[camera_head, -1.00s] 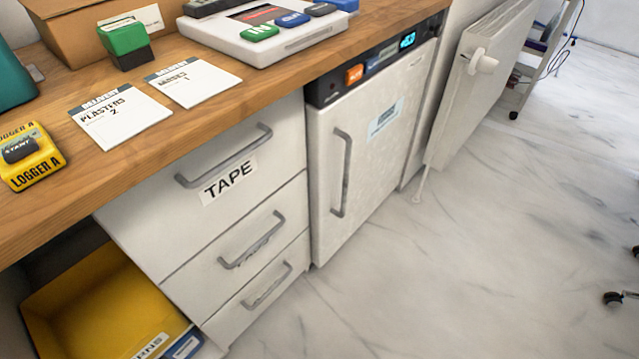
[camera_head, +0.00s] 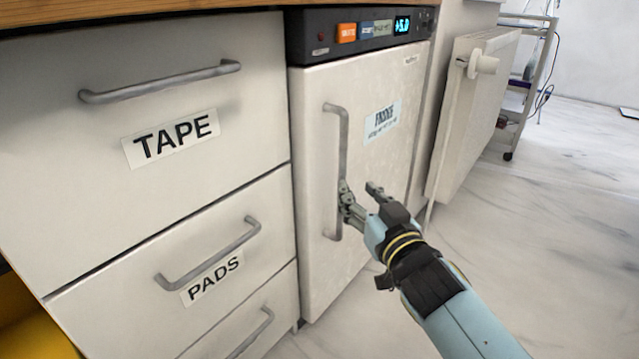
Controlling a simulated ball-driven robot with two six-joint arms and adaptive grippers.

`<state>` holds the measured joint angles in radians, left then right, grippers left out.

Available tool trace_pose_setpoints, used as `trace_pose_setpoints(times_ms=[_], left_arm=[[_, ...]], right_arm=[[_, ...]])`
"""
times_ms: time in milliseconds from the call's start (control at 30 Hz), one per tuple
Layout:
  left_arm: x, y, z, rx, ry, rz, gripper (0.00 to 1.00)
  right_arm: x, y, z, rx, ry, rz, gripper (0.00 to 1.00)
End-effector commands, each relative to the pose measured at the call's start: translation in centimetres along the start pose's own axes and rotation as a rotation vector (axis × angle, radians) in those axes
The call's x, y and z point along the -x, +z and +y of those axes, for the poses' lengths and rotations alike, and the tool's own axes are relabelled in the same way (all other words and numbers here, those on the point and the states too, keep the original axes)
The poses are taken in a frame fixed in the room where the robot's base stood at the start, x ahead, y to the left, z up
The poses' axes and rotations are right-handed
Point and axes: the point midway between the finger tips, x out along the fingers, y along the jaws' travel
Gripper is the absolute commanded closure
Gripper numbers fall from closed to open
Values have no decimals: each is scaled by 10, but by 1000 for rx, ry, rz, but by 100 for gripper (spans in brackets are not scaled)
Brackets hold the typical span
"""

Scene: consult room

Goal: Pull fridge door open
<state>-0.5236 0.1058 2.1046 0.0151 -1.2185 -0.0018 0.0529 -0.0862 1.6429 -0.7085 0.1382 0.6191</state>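The fridge door (camera_head: 375,165) is a pale panel with a "FRIDGE" label and is closed. Its vertical grey handle (camera_head: 343,135) runs along the door's left side. My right gripper (camera_head: 359,188) is in front of the door at the lower part of the handle. Its fingers are spread apart. The left finger overlaps the handle in the picture; whether it touches the handle I cannot tell. The right finger stands off to the right of the handle. My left gripper is not in view.
Drawers labelled TAPE (camera_head: 60,165) and PADS (camera_head: 110,300) stand left of the fridge, with protruding handles. A control panel (camera_head: 375,28) sits above the door. A white radiator (camera_head: 475,110) stands at the right, with a trolley (camera_head: 520,100) beyond. The marble floor (camera_head: 560,230) at right is clear.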

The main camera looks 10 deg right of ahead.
Motion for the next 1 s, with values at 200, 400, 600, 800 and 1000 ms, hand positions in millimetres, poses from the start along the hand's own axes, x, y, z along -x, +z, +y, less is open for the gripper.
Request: trace_pose_setpoints(times_ms=[200, 400, 600, 800, 1000], left_arm=[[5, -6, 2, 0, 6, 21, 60], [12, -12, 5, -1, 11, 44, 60], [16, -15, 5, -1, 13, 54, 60], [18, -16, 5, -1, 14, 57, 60], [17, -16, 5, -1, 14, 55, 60]], right_arm=[[-46, 2, 0, 1, 0, -1, 62], [-76, 3, 0, 0, 1, -4, 62], [-86, 2, 0, 0, 1, -5, 62], [-86, 2, 0, 0, 1, -4, 62], [-86, 2, 0, 0, 1, -4, 85]])
